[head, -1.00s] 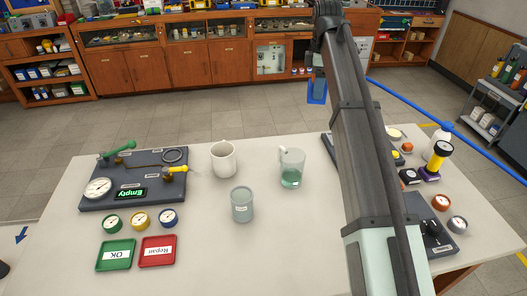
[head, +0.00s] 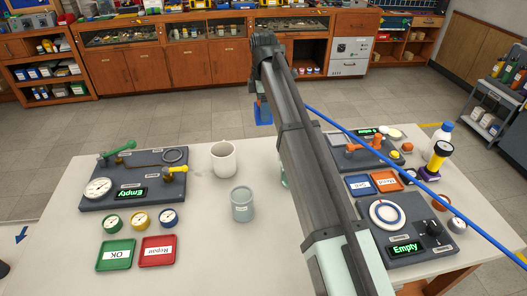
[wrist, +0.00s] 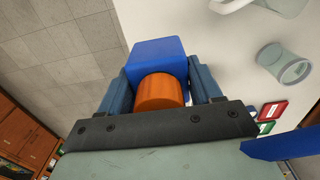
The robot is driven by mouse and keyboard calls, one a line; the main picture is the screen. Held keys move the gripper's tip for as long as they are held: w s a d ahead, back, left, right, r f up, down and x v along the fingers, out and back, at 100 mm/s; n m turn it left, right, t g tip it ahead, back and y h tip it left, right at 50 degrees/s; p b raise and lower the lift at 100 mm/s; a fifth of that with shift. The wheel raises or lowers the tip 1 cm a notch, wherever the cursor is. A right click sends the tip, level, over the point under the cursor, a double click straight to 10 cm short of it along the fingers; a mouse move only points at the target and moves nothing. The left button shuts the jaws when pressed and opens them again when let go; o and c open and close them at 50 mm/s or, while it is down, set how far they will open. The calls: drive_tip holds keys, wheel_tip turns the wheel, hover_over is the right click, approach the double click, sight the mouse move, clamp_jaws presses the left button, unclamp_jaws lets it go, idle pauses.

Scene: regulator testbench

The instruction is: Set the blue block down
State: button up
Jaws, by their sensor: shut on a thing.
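My gripper (head: 262,98) is at the table's far edge, past the mugs, with its fingers pointing down. The blue block (head: 263,116) is at its fingertips. In the wrist view the two blue-grey fingers (wrist: 161,90) are shut on an orange cylinder (wrist: 162,93), and the blue block (wrist: 157,52) is directly beyond it. I cannot tell whether cylinder and block are one piece. In the wrist view, pale floor tiles lie to the left of the block and the white tabletop to the right.
A white mug (head: 224,160) and a glass beaker (head: 242,205) stand mid-table. A gauge panel (head: 150,200), green tray (head: 115,254) and red tray (head: 158,251) are at the left. More panels (head: 405,225) are at the right. My arm hides most of another vessel.

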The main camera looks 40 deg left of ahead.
wheel_tip(320, 180, down, 13)
drive_tip(key=shift+r, duration=0.1)
idle(0.7)
drive_tip(key=o, duration=1.3)
drive_tip(key=shift+f, duration=0.2)
drive_tip(key=shift+r, duration=0.1)
wheel_tip(320, 180, up, 12)
drive_tip(key=shift+r, duration=0.1)
